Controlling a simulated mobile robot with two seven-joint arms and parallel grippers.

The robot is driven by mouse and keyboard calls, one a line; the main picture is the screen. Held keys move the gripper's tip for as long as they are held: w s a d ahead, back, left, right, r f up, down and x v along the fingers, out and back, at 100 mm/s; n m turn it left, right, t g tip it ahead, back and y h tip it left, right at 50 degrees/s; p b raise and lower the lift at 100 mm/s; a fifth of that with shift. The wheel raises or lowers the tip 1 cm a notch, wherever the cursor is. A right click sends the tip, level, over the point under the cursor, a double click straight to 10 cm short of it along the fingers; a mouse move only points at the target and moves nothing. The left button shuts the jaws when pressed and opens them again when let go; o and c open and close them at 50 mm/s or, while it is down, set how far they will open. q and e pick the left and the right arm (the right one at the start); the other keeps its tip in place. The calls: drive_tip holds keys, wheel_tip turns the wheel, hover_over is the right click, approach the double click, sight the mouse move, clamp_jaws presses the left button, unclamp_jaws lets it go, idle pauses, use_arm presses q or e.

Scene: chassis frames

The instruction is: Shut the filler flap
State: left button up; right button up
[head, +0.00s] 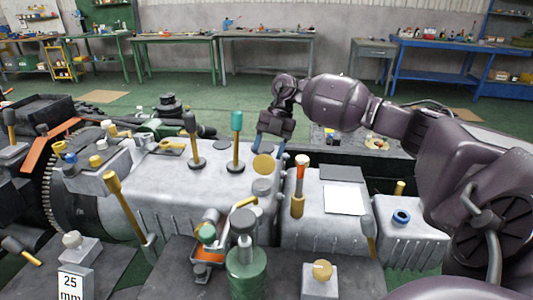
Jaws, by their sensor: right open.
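My right gripper (270,146) hangs over the back edge of the grey casing (215,185), its blue-tipped fingers pointing down and apart, with nothing seen between them. Just below it is a gold round disc (263,164), with a short grey cylinder (262,187) in front. To the right, a dark flat plate (341,173) lies behind a white square (344,200) on a second grey casing. I cannot tell for sure which of these is the filler flap. My left gripper is out of view.
A teal-topped lever (236,122) and a dark-knobbed lever (190,125) stand left of my right gripper. A green bottle-like part (246,262) is in front. Workbenches line the far wall, beyond open green floor.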

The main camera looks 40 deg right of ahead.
drive_tip(key=shift+a+f, duration=0.3)
drive_tip(key=shift+f, duration=0.35)
clamp_jaws()
